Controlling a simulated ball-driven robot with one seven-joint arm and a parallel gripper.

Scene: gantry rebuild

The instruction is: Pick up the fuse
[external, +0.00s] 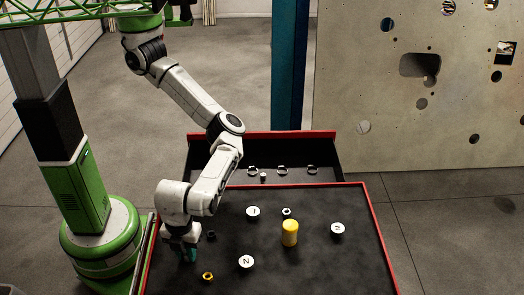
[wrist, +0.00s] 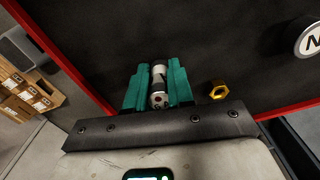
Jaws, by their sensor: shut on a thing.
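In the external view my gripper (external: 189,254) points down at the left part of the dark red-rimmed tabletop (external: 330,270). The fuse is hidden there by the fingers and wrist. I cannot tell whether it touches the surface or is slightly above it.
A brass nut (external: 207,276) lies right of my gripper, with a white "N" disc (external: 246,261) beyond. An open drawer (external: 325,158) is behind.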

